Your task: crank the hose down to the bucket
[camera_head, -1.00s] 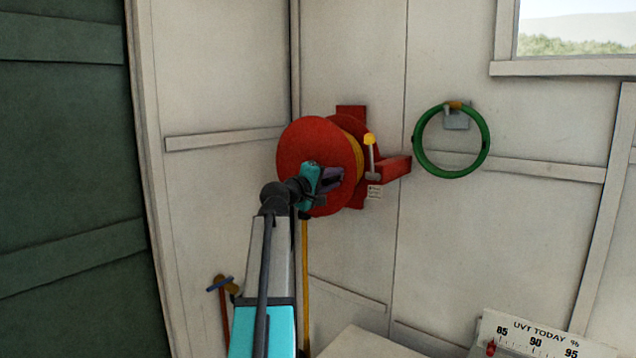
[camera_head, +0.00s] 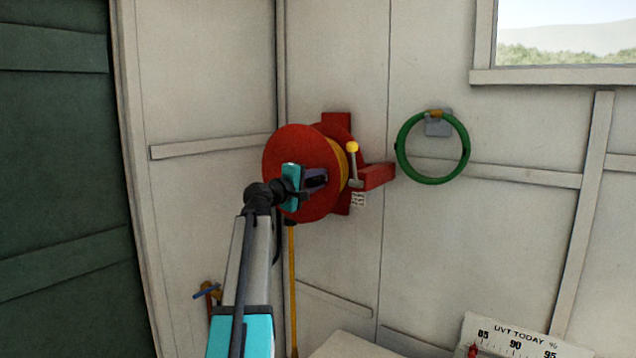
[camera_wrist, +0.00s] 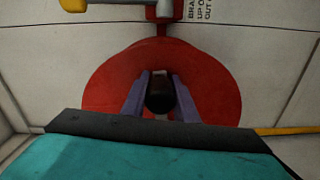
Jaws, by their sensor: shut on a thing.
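The red hose reel (camera_head: 285,155) is mounted on the white wall, with yellow hose (camera_head: 341,146) wound behind its front disc. A yellow length of hose (camera_head: 293,280) hangs straight down below the reel. My gripper (camera_head: 318,179) is at the face of the disc. In the wrist view, its purple fingers are shut on the black crank handle (camera_wrist: 160,94), in front of the red disc (camera_wrist: 215,85). A lever with a yellow knob (camera_head: 352,147) stands upright beside the reel. No bucket shows in these views.
A green hoop (camera_head: 432,178) hangs on the wall to the right. A valve with a blue handle (camera_head: 207,291) is low at the left. A gauge board (camera_head: 510,338) and a pale surface (camera_head: 350,346) are at the bottom. A dark green door (camera_head: 55,180) is at the left.

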